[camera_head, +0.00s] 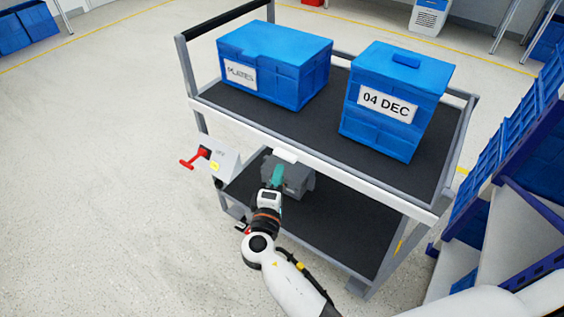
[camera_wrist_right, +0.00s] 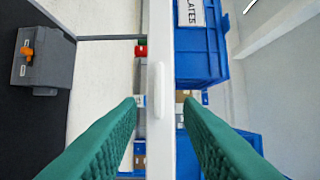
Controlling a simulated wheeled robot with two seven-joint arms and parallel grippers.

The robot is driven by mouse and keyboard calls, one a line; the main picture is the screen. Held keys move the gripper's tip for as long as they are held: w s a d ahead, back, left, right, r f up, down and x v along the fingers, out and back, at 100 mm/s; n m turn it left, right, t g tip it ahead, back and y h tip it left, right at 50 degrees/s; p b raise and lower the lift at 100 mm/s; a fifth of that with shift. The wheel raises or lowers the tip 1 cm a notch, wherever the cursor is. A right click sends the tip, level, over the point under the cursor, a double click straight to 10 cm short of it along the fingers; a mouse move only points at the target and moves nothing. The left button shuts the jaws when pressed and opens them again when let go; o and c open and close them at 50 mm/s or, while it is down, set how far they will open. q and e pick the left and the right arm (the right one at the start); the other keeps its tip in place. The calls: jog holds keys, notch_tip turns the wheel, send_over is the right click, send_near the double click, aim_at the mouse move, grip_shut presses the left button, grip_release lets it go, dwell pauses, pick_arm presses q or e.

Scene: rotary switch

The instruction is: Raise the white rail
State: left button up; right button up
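The white rail (camera_head: 345,178) runs along the near edge of the cart's upper shelf and has a small white tab (camera_head: 286,155). In the right wrist view the rail (camera_wrist_right: 160,25) runs top to bottom through the middle, with the white tab (camera_wrist_right: 155,90) on it. My right gripper (camera_head: 278,170) is close to the rail near the tab. Its two teal fingers (camera_wrist_right: 160,102) are apart, one to each side of the rail in the picture, with gaps showing. I cannot tell how deep the rail sits between them. My left gripper is not in view.
Two blue boxes, one (camera_head: 275,68) at left and one labelled 04 DEC (camera_head: 392,132), stand on the upper shelf. A grey box (camera_head: 298,185) sits on the lower shelf (camera_head: 345,222). A white unit with a red handle (camera_head: 218,158) is left of the cart. Blue racks (camera_head: 510,150) stand at right.

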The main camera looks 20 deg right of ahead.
aim_at(284, 159)
jog(key=x, duration=0.6)
jog(key=shift+c, duration=0.4)
grip_shut()
